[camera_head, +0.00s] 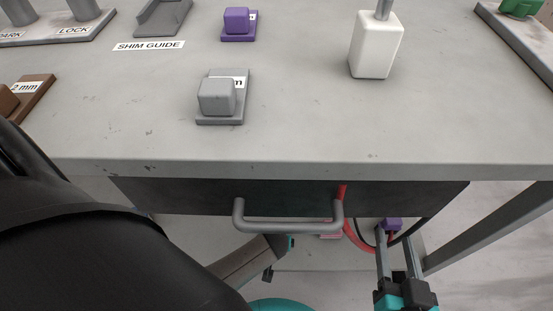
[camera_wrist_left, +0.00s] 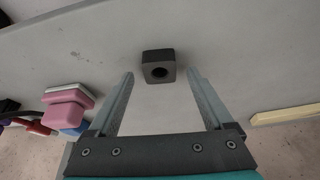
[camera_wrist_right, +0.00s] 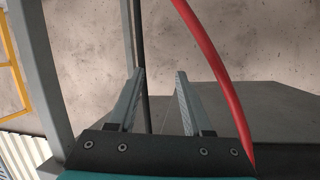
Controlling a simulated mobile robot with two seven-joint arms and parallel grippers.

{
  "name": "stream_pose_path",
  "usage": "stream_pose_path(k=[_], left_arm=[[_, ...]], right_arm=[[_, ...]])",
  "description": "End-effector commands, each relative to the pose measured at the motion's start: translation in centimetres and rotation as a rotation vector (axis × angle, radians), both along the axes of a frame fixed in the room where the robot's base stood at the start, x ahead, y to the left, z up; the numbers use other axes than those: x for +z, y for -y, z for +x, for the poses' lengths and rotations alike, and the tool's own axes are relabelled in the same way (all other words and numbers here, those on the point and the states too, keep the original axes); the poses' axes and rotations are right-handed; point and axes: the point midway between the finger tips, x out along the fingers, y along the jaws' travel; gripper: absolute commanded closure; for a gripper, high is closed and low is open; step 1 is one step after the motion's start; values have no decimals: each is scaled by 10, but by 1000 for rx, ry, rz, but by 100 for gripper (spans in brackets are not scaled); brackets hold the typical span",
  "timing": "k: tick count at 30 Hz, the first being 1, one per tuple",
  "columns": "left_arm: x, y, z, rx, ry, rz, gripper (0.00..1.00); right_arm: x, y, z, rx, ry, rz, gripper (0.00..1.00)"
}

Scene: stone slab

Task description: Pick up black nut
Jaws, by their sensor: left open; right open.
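The black nut (camera_wrist_left: 150,57) is a dark squarish block with a round hole, lying on a grey surface in the left wrist view. My left gripper (camera_wrist_left: 160,74) is open, with the nut centred between the lines of its fingers, around their tips. I cannot tell whether the fingertips reach past its near face; neither finger touches it. I cannot make out the nut in the head view. My right gripper (camera_head: 397,237) is open and empty below the tabletop at the lower right; it also shows in the right wrist view (camera_wrist_right: 160,75).
Pink blocks (camera_wrist_left: 68,108) lie left of my left gripper, and a cream bar (camera_wrist_left: 288,115) lies right. A red hose (camera_wrist_right: 215,70) passes close beside my right gripper. Above are the tabletop (camera_head: 300,120) with a grey block (camera_head: 216,97) and white block (camera_head: 376,46), and a drawer handle (camera_head: 288,227).

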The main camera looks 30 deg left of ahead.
Motion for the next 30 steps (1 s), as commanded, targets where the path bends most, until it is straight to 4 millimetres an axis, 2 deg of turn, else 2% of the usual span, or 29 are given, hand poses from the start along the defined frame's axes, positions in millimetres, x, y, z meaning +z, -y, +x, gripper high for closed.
stream_pose_path(k=[15,30], left_arm=[[-5,-1,2,0,0,0,16],[-5,-1,2,0,0,0,72]], right_arm=[[6,-5,-2,-1,67,44,50],[6,-6,-2,-1,67,44,50]])
